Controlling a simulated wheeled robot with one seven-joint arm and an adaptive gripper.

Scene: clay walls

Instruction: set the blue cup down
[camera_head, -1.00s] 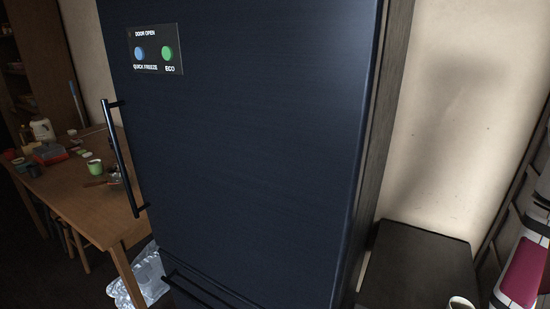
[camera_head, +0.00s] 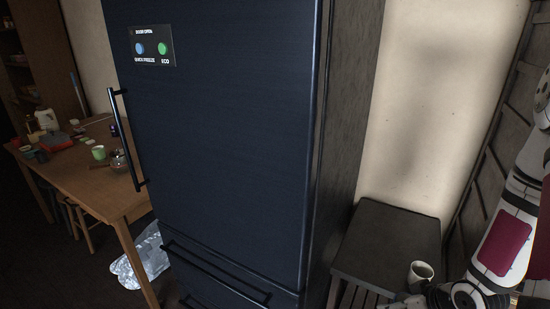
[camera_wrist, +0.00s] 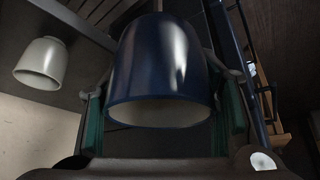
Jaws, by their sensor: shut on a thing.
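The blue cup (camera_wrist: 160,65) fills the middle of the wrist view, its rim toward the bottom of the picture. My gripper (camera_wrist: 165,90) is shut on it, with a finger on each side of the cup. In the head view my arm comes in from the right, and its end is low at the bottom edge, near the side table. I cannot make out the blue cup in the head view.
A dark side table (camera_head: 385,235) stands right of the fridge (camera_head: 215,140). A pale cup (camera_head: 420,273) stands on its front right part; a pale cup (camera_wrist: 41,63) also shows in the wrist view. The table's back and middle are clear. A wooden table (camera_head: 85,180) is left.

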